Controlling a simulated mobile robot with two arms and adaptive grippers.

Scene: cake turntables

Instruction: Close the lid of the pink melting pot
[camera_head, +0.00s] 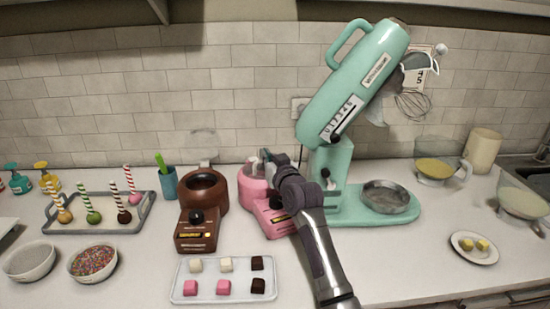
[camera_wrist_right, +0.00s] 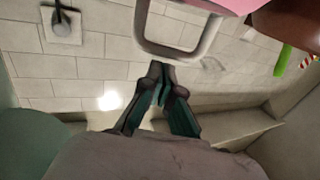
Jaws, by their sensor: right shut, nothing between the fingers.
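The pink melting pot (camera_head: 252,188) stands on the counter between the brown pot and the mixer, partly hidden by my right arm. In the head view I cannot make out its lid behind the gripper. My right gripper (camera_head: 266,156) is shut and empty, at the upper back of the pink pot. In the wrist view the shut fingertips (camera_wrist_right: 161,78) are just below a pale grey loop (camera_wrist_right: 178,55). The loop hangs from the pink pot (camera_wrist_right: 205,5) at the top edge and looks like part of its lid; I cannot tell whether they touch. My left gripper is not in view.
The mint stand mixer (camera_head: 350,80) stands close on the right. The brown melting pot (camera_head: 190,215) is on the left, its clear lid (camera_head: 203,145) raised. A tray of cubes (camera_head: 222,289) lies in front. The tiled wall (camera_head: 240,120) is close behind.

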